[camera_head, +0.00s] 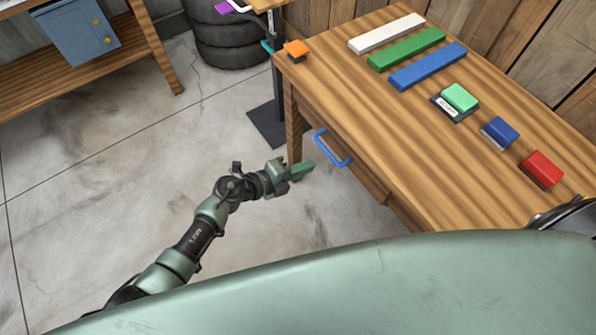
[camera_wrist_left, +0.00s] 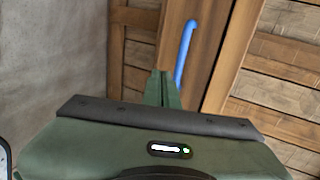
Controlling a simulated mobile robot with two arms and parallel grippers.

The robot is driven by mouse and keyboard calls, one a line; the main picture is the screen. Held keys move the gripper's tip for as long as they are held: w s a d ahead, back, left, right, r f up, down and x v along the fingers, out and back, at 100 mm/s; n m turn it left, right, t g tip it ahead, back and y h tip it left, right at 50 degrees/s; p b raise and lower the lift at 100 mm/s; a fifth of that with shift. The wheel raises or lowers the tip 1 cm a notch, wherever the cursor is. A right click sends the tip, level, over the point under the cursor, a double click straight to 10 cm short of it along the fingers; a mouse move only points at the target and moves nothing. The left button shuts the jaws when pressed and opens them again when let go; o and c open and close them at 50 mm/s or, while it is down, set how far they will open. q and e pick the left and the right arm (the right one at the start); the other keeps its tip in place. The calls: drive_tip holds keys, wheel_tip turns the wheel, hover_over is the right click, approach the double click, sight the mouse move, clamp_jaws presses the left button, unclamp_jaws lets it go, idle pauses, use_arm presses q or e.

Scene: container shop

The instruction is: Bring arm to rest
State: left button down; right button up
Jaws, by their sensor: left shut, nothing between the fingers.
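My left arm reaches in from the lower left in the head view. Its gripper (camera_head: 303,170) is shut and empty, just left of the wooden table's front side, below the tabletop level. The left wrist view shows the closed fingers (camera_wrist_left: 163,90) pointing toward the table's wooden front. A blue drawer handle (camera_head: 331,148) is a little to the right of the fingertips, apart from them in the head view. The handle also shows in the left wrist view (camera_wrist_left: 185,52), beyond the fingers. My right gripper is not in view.
Stacked tires (camera_head: 232,45) stand behind. The concrete floor left of my arm is clear.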

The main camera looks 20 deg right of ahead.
use_arm(q)
drive_tip(key=shift+p+v, duration=0.5)
drive_tip(key=shift+v, duration=4.35)
drive_tip(key=w+a+f+n+t+y, duration=0.3)
drive_tip(key=a+f+n+t, duration=0.2)
drive_tip(key=a+f+n, duration=0.5)
drive_tip(key=s+a+f+n+y, duration=0.65)
drive_tip(key=a+f+n, duration=0.35)
drive_tip(key=f, duration=0.3)
drive_tip(key=s+a+f+n+g+y, duration=0.1)
drive_tip(key=s+a+f+n+g, duration=0.1)
drive_tip(key=s, duration=0.9)
drive_tip(key=s+a+f+n+g+y, duration=0.1)
drive_tip(key=s+a+f+n+g, duration=0.2)
drive_tip(key=s+f, duration=0.4)
drive_tip(key=s+a+f+n+g+y, duration=0.1)
drive_tip(key=s+a+f+n+g, duration=0.2)
drive_tip(key=s, duration=1.2)
wheel_tip(320, 180, down, 2)
drive_tip(key=shift+a+f+n, duration=0.15)
drive_tip(key=shift+a+n, duration=0.45)
drive_tip(key=shift+n, duration=0.4)
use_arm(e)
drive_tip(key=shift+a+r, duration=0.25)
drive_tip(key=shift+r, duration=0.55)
use_arm(q)
drive_tip(key=shift+y, duration=0.25)
